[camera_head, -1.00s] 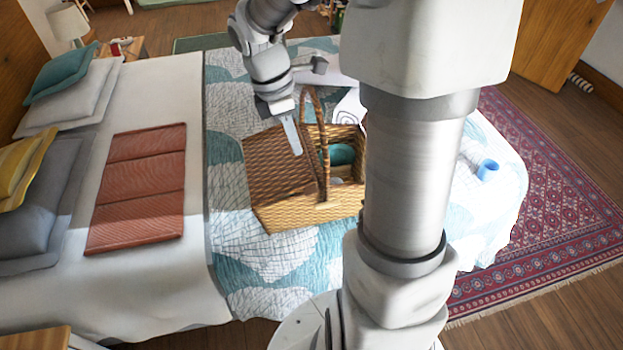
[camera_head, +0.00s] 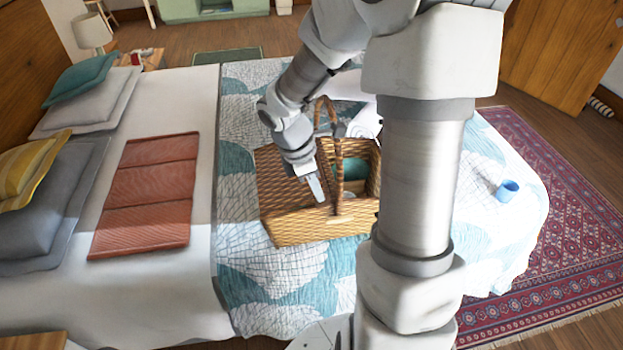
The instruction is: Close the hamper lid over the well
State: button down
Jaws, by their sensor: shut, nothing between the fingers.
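The wicker hamper (camera_head: 290,232) stands on the quilted end of the bed, with a tall arched handle (camera_head: 338,170) across its middle. A flat wicker panel (camera_head: 277,188) covers its left half. The right half is an open well, where a teal thing (camera_head: 350,168) and a pale thing show. My column hides part of the hamper's right side, and I cannot tell how any lid on that side stands. My gripper (camera_head: 319,193) is shut and empty, pointing down over the right part of the panel, just left of the handle. I cannot tell whether it touches.
A folded rust-red blanket (camera_head: 147,195) lies on the white sheet to the left, with several pillows beyond. A blue mug (camera_head: 507,190) is on the bed to the right of my column. A white thing (camera_head: 367,120) lies behind the hamper. The quilt (camera_head: 270,290) in front is clear.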

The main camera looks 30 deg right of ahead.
jog(key=shift+d+f, duration=0.15)
jog(key=shift+f, duration=0.35)
jog(key=shift+b+x, duration=0.35)
jog(key=shift+x, duration=0.65)
jog(key=shift+s+d, duration=0.15)
jog(key=shift+s, duration=0.05)
